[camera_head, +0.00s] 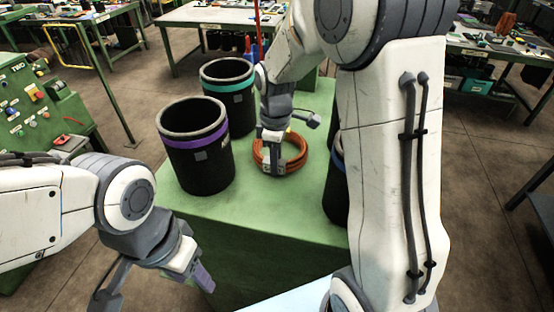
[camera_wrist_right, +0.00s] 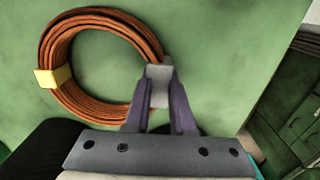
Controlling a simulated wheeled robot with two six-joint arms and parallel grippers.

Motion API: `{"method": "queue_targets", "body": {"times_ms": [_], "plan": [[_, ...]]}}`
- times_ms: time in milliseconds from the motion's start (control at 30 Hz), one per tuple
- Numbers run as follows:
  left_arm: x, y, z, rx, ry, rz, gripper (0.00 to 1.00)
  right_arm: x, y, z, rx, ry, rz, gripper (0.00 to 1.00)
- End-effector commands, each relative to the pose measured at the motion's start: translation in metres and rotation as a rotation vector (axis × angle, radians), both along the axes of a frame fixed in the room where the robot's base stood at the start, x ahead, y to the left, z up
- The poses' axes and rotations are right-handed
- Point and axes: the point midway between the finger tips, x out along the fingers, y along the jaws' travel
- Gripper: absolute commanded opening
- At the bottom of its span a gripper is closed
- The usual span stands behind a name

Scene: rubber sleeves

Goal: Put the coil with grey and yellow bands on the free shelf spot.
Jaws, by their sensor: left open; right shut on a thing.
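The orange-brown coil (camera_head: 296,152) lies flat on or just above the green top (camera_head: 260,205); I cannot tell which. In the right wrist view the coil (camera_wrist_right: 52,100) shows a yellow band (camera_wrist_right: 53,77) on its left side and a grey band (camera_wrist_right: 158,84) on its right. My right gripper (camera_head: 271,166) reaches down on the coil's near left side in the head view. In the wrist view its purple fingers (camera_wrist_right: 159,104) are shut on the coil at the grey band. My left gripper (camera_head: 198,272) is open and empty, in front of the green top's left edge. I cannot make out a free shelf spot.
A black sleeve with a purple band (camera_head: 195,150) stands left of the coil, and one with a teal band (camera_head: 229,98) stands behind it. Another black sleeve (camera_head: 335,195) is mostly hidden behind my right arm. The front of the green top is clear.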

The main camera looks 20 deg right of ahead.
Motion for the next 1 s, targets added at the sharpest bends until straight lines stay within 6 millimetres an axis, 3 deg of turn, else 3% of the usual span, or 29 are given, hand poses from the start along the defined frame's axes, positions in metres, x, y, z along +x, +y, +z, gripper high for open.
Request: {"method": "queue_targets", "body": {"times_ms": [433, 467, 500, 533, 833, 1000], "plan": [[0.0, 0.0, -0.001, 0.0, 0.0, 0.0, 0.52, 0.001, -0.001, -0.006, 0.0, -0.007, -0.001, 0.0], [0.0, 0.0, -0.001, 0.0, 0.0, 0.0, 0.52, 0.0, -0.001, -0.007, 0.0, -0.002, -0.002, 0.3], [0.0, 0.0, -0.001, 0.0, 0.0, 0.0, 0.52, 0.0, -0.001, -0.006, 0.0, -0.002, -0.002, 0.45], [0.0, 0.0, -0.001, 0.0, 0.0, 0.0, 0.52, 0.0, -0.001, -0.006, 0.0, -0.001, -0.002, 0.52], [0.0, 0.0, 0.0, 0.0, 0.0, 0.0, 0.52, 0.0, -0.001, -0.005, 0.0, -0.002, -0.001, 0.52], [0.0, 0.0, -0.003, 0.0, 0.0, 0.0, 0.52, 0.001, -0.001, 0.008, 0.0, -0.006, -0.002, 0.52]]}}
